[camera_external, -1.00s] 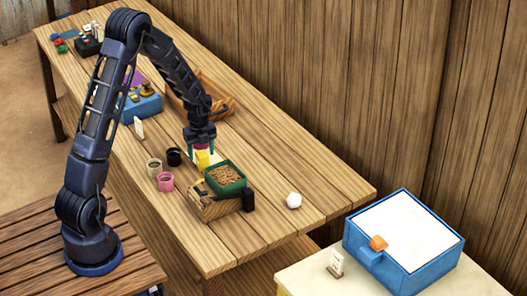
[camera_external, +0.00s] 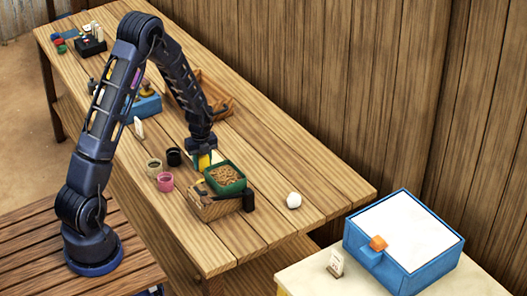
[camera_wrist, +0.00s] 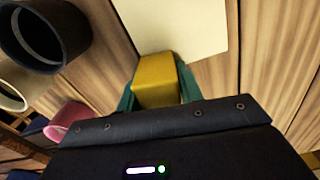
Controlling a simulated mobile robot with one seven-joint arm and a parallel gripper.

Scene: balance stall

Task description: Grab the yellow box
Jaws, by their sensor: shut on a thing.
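The yellow box (camera_external: 204,160) is small and sits between the fingers of my gripper (camera_external: 201,155), just behind the green tray in the external view. In the wrist view the yellow box (camera_wrist: 156,80) is clasped between the two teal fingers of my gripper (camera_wrist: 157,92). My gripper is shut on it. The box's lower side is hidden, so I cannot tell whether it touches the surface below. A pale cream board (camera_wrist: 180,25) lies beyond the box in the wrist view.
A green tray (camera_external: 241,184) of brown bits sits on a wooden block (camera_external: 208,209) in front of my gripper. Black (camera_external: 173,156), beige (camera_external: 154,166) and pink (camera_external: 165,182) cups stand to the left. A white ball (camera_external: 294,201) lies right; the bench there is mostly clear.

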